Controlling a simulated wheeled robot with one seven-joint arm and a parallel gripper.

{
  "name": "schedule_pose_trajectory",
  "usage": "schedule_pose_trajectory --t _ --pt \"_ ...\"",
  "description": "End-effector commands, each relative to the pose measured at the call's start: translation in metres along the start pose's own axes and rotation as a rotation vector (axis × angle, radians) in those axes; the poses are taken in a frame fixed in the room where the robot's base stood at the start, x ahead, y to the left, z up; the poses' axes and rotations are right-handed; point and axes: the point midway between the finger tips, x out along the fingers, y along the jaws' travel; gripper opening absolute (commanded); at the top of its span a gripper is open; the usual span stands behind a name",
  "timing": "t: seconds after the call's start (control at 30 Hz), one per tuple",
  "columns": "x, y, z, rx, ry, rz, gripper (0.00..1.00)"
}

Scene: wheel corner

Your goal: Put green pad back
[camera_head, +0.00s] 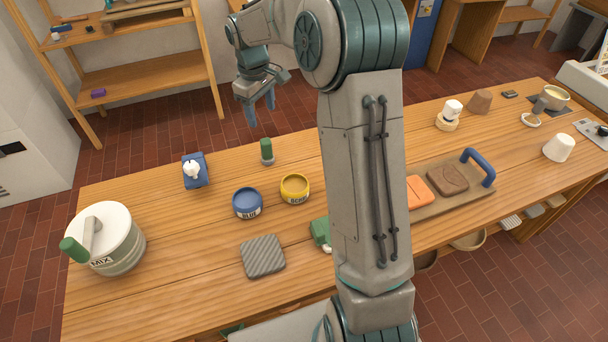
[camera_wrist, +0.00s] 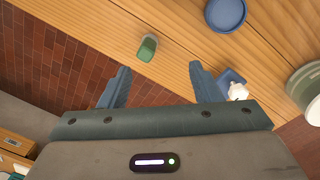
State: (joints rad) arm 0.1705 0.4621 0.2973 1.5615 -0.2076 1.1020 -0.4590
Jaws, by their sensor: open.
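A green block-like thing (camera_head: 320,232), likely the green pad, lies on the workbench and is partly hidden behind my arm. A tray (camera_head: 436,206) with a blue handle (camera_head: 479,166) lies right of my arm. It holds an orange pad (camera_head: 418,192) and a brown pad (camera_head: 448,180); its left end is hidden by my arm. My gripper (camera_head: 262,116) is open and empty, raised near the bench's far edge, well away from the green thing. In the wrist view, nothing is between the fingers (camera_wrist: 159,66).
A small green-topped cylinder (camera_head: 267,150) stands near the far edge; it also shows in the wrist view (camera_wrist: 148,48). Blue (camera_head: 248,204) and yellow (camera_head: 295,189) pots, a grey ribbed pad (camera_head: 262,256), a blue block with a white top (camera_head: 195,171) and a mix bucket (camera_head: 118,250) stand around.

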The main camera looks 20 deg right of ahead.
Motion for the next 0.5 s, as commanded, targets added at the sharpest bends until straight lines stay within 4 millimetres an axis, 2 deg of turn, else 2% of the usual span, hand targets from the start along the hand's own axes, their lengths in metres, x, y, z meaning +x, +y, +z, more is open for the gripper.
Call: schedule_pose_trajectory --t 0.03,0.2,0.4,0.5 --pt "-0.015 -0.01 0.014 0.026 0.006 0.019 0.58" --pt "-0.046 -0.04 0.059 0.133 0.028 0.057 0.58" --pt "-0.069 -0.077 0.118 0.273 0.071 0.082 0.58" --pt "-0.075 -0.097 0.148 0.346 0.1 0.086 0.58"
